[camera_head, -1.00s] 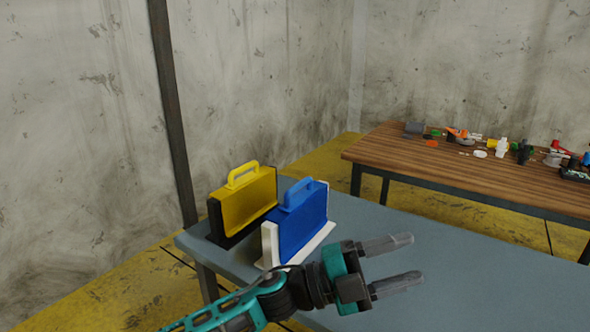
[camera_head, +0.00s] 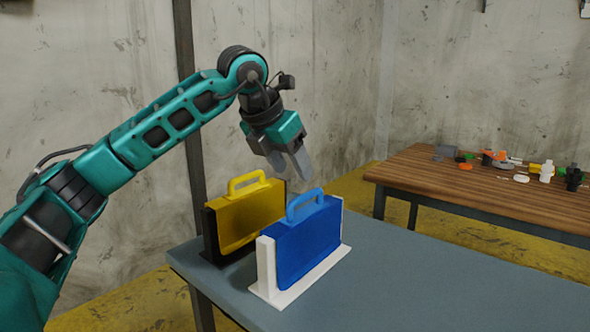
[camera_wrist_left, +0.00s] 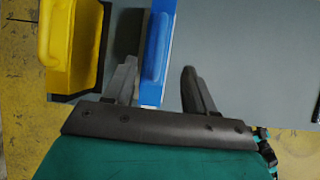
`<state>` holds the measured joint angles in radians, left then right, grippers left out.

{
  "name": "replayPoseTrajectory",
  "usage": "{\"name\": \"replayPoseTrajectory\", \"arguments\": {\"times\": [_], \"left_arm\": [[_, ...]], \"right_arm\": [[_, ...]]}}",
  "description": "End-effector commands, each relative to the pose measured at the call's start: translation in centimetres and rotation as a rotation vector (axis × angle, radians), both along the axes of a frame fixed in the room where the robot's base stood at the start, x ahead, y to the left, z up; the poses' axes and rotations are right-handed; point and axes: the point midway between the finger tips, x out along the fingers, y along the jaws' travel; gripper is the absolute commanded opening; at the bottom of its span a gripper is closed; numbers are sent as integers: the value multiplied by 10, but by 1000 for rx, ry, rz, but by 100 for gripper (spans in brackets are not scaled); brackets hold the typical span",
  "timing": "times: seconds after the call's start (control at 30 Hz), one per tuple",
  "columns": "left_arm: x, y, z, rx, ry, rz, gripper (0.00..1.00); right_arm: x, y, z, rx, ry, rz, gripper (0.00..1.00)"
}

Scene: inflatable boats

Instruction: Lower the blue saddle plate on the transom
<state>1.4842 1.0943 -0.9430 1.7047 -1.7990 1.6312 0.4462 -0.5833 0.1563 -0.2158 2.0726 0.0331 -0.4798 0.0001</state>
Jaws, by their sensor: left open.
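The blue saddle plate (camera_head: 309,243), with a loop handle on top, sits upright over a white transom (camera_head: 267,272) on the grey table. My left gripper (camera_head: 292,167) is above and slightly behind the blue plate, fingers pointing down, open and empty. In the left wrist view the blue plate (camera_wrist_left: 155,45) runs between the two fingers (camera_wrist_left: 158,85), nearer the left one; I cannot tell whether they touch. A yellow plate (camera_head: 243,215) with a similar handle stands on a black holder behind and to the left. My right gripper is not in view.
The grey table (camera_head: 420,280) is bare to the right of the white transom. A wooden table (camera_head: 470,190) with several small objects stands at the back right. A dark post (camera_head: 187,120) rises behind the yellow plate.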

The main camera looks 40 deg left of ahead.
Motion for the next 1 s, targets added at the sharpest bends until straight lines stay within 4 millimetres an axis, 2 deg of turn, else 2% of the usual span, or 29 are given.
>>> {"name": "replayPoseTrajectory", "arguments": {"times": [0.17,0.47,0.73,1.0], "left_arm": [[7,1,-14,6,2,5,55],[30,-1,-53,4,1,3,55],[46,-3,-76,4,2,3,55],[51,-3,-84,3,0,2,55]], "right_arm": [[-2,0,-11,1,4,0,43],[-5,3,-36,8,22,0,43],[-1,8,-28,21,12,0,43],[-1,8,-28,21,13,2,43]]}}
